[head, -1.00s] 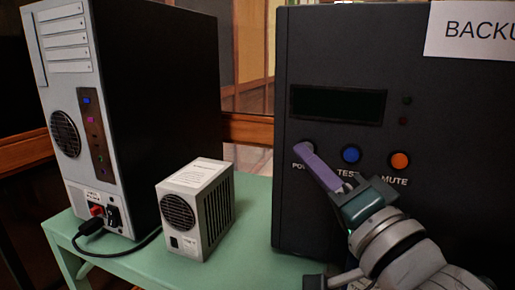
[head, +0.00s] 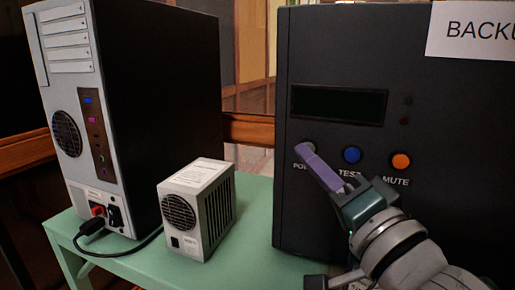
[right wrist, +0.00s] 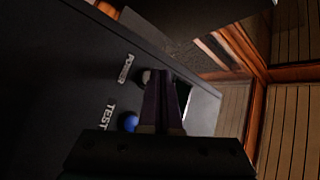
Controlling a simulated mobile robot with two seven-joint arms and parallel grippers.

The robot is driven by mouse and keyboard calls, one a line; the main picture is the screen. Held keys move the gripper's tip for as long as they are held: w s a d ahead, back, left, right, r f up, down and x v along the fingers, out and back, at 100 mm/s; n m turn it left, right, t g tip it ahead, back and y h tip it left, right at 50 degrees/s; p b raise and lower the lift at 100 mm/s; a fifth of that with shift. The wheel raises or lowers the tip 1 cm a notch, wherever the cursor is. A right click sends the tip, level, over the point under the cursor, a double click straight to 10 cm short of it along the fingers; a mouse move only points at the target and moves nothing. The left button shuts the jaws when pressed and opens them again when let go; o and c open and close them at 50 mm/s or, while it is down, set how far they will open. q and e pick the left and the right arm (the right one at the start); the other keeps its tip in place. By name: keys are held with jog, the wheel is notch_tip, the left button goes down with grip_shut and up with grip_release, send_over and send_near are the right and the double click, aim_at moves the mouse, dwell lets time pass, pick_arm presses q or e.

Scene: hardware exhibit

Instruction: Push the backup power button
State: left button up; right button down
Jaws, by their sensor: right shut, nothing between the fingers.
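The backup unit (head: 420,110) is a large black box with a dark display, and a white sign starting "BACKU" is on its upper front. Its grey power button (head: 309,147) is at the left of the button row, partly covered by my right gripper (head: 306,152). My right gripper is shut and empty, with its purple fingertips at the power button. In the right wrist view the power button (right wrist: 146,76) shows beside the fingertips (right wrist: 161,74), near the "POWER" label. I cannot tell whether the tips touch or press it. My left gripper is not in view.
A blue test button (head: 352,155) and an orange mute button (head: 400,161) sit to the right. A computer tower (head: 130,110) with a cable and a small grey box (head: 196,210) stand on the green table (head: 255,215) at left.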

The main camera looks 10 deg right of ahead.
jog(key=shift+w+d, duration=0.1)
jog(key=shift+w, duration=0.05)
dwell(0.3)
jog(key=shift+w+d, duration=0.15)
jog(key=shift+w, duration=0.1)
dwell(0.4)
jog(key=shift+s+a+p, duration=0.25)
jog(key=shift+s+p, duration=0.05)
jog(key=shift+s, duration=0.1)
